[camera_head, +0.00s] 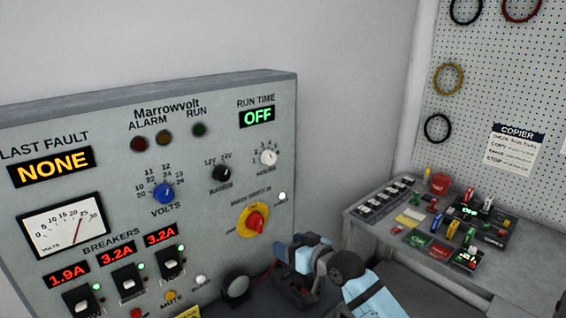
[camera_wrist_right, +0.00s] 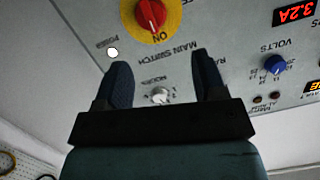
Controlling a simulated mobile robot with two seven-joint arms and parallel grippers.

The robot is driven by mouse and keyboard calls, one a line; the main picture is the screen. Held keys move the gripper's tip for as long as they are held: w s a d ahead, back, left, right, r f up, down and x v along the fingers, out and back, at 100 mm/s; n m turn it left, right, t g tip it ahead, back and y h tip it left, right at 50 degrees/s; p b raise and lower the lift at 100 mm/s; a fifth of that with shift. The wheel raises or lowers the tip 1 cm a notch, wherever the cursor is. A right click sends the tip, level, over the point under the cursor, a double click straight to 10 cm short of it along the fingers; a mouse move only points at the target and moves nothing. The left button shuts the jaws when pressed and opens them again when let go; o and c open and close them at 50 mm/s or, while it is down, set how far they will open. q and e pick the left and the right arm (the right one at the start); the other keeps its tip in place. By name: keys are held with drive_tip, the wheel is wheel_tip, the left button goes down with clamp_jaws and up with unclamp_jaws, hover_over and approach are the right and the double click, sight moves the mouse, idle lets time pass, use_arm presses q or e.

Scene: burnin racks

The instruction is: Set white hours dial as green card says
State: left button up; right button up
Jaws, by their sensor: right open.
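The white hours dial (camera_head: 268,157) is a small knob at the panel's upper right, below the green "OFF" run time display (camera_head: 257,116). Its pointer setting is too small to read. My right gripper (camera_head: 280,262) is open and empty, below the dial in the head view. In the right wrist view, which is upside down, the white dial (camera_wrist_right: 160,95) appears between the two spread fingers of the right gripper (camera_wrist_right: 161,64), seemingly apart from them. I cannot make out a green card with a readable setting. My left gripper is not in view.
The red and yellow main switch (camera_head: 253,220) sits just below the dial. The black knob (camera_head: 222,173) and blue volts knob (camera_head: 163,193) are to its left. A bench (camera_head: 365,222) with small parts and a pegboard (camera_head: 480,75) stand at the right.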

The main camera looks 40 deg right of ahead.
sight(272, 159)
drive_tip(key=w+d+r+m+t, duration=0.1)
drive_tip(key=d+r, duration=0.3)
drive_tip(key=r, duration=0.4)
drive_tip(key=d+r+t, duration=0.2)
drive_tip(key=d+r, duration=0.2)
drive_tip(key=r, duration=0.4)
drive_tip(key=w+p, duration=0.1)
drive_tip(key=w, duration=0.3)
drive_tip(key=w+a, duration=0.1)
drive_tip(key=w, duration=0.3)
drive_tip(key=w+a+p, duration=0.1)
drive_tip(key=w, duration=0.3)
drive_tip(key=shift+w+r+p, duration=0.1)
drive_tip(key=shift+w+p, duration=0.1)
drive_tip(key=shift+p, duration=0.15)
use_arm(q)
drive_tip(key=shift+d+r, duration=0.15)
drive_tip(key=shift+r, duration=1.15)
use_arm(e)
drive_tip(key=shift+w, duration=0.7)
drive_tip(key=shift+c, duration=0.5)
drive_tip(key=c, duration=0.8)
